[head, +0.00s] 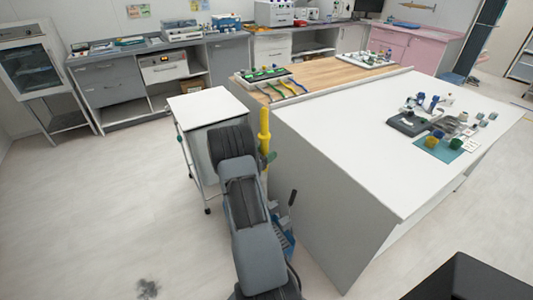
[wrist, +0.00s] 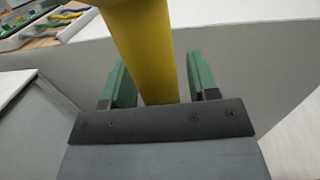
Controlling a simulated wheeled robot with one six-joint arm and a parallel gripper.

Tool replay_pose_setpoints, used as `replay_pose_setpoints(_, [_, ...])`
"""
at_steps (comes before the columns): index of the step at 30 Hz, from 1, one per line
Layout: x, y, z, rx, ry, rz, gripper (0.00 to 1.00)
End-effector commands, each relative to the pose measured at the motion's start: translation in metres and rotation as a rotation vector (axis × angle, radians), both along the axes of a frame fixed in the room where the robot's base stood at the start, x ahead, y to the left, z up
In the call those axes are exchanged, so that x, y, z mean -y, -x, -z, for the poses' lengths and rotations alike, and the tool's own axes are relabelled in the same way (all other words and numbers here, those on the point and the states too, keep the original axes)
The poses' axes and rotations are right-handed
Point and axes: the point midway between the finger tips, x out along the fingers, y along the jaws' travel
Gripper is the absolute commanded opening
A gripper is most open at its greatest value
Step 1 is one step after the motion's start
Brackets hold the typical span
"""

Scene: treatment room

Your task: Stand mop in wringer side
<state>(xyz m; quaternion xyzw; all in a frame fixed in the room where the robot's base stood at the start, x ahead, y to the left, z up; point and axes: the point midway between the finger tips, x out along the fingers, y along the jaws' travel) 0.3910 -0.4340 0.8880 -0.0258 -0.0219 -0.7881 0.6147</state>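The mop's thick yellow handle (head: 264,128) stands roughly upright beside the white island's left end. Its lower part and the mop head are hidden behind my arm. In the wrist view the handle (wrist: 150,60) passes between the two green fingers of my gripper (wrist: 160,85). The fingers are wide apart, with a narrow gap showing on the right; contact on the left cannot be told. In the head view one green finger of my gripper (head: 268,157) shows beside the handle. A blue bucket-like item (head: 284,240), perhaps the wringer, is partly hidden behind my arm, low against the island.
The white island (head: 330,190) fills the right, with instruments on top. A white-topped trolley (head: 207,107) stands just left of the handle. A dark grey patch (head: 148,288) lies on the floor at lower left. The floor on the left is otherwise clear.

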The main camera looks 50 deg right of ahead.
Motion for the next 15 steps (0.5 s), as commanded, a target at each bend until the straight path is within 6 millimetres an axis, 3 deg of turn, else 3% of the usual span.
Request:
replay_pose_setpoints(10, [-0.001, 0.0, 0.002, -0.002, -0.004, -0.001, 0.63])
replay_pose_setpoints(15, [-0.018, -0.005, 0.003, -0.001, -0.003, -0.004, 0.63])
